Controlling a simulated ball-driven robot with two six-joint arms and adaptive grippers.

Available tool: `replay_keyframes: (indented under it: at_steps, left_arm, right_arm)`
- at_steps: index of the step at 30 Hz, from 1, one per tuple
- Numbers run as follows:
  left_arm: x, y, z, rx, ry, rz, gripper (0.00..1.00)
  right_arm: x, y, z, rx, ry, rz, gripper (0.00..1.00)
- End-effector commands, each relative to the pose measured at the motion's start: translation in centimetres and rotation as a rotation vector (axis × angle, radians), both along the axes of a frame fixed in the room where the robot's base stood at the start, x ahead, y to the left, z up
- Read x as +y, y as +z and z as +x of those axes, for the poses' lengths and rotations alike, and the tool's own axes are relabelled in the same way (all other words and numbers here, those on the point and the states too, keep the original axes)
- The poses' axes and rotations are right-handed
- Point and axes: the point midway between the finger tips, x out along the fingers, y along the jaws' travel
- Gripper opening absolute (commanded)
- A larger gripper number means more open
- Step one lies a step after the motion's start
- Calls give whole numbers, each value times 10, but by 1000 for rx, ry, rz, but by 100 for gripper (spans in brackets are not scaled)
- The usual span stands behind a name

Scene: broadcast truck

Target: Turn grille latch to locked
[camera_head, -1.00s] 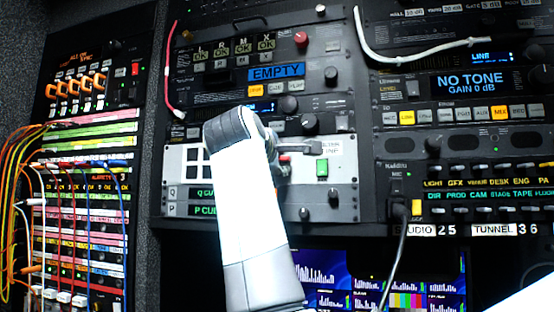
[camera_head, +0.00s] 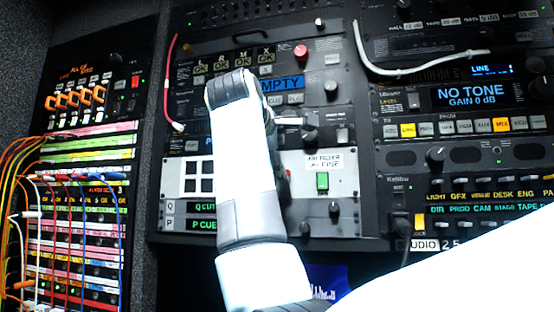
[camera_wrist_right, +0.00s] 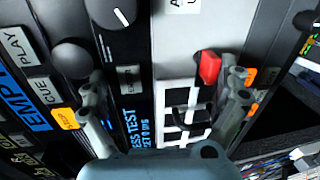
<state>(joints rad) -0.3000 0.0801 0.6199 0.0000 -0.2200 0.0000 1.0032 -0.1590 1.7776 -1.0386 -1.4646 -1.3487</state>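The air filter panel (camera_head: 305,207) is pale, with dark square grille openings (camera_head: 199,177) left of my right arm. A small red part, probably the grille latch (camera_head: 288,174), shows just right of the arm, mostly hidden. In the right wrist view the red latch (camera_wrist_right: 209,67) sits beside the right-hand finger, at the edge of the white grille (camera_wrist_right: 181,112); I cannot tell whether they touch. My right gripper (camera_wrist_right: 162,82) is open with nothing between its fingers. In the head view its grey fingers (camera_head: 291,121) show above the panel, partly hidden by the wrist. My left gripper is not in view.
A green button (camera_head: 322,181) is right of the latch. Patch cables (camera_head: 70,180) hang at the left. A white cable (camera_head: 410,60) loops at the upper right.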

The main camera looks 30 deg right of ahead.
Motion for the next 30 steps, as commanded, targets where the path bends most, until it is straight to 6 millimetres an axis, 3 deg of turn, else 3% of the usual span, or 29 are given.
replay_keyframes:
  at_steps: [1,3,7,8,17,18,19,20,30]
  left_arm:
    - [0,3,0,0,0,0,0]
    - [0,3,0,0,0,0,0]
    - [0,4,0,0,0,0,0]
    - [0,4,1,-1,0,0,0]
    - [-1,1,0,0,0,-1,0]
    - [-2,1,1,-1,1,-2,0]
    - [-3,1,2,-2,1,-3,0]
    - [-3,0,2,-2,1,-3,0]
    - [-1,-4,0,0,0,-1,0]
  right_arm:
    - [-1,54,-2,-123,22,-111,75]
    - [-1,54,-3,-122,21,-111,75]
    - [-1,54,-3,-122,21,-111,75]
    - [-3,11,-4,-4,-9,-5,74]
    - [12,9,-13,-7,-3,0,67]
    - [15,8,-15,-6,-3,0,57]
    - [16,8,-17,-5,-3,0,40]
    - [18,7,-18,-4,-3,1,33]
    - [39,3,-34,3,-1,7,33]
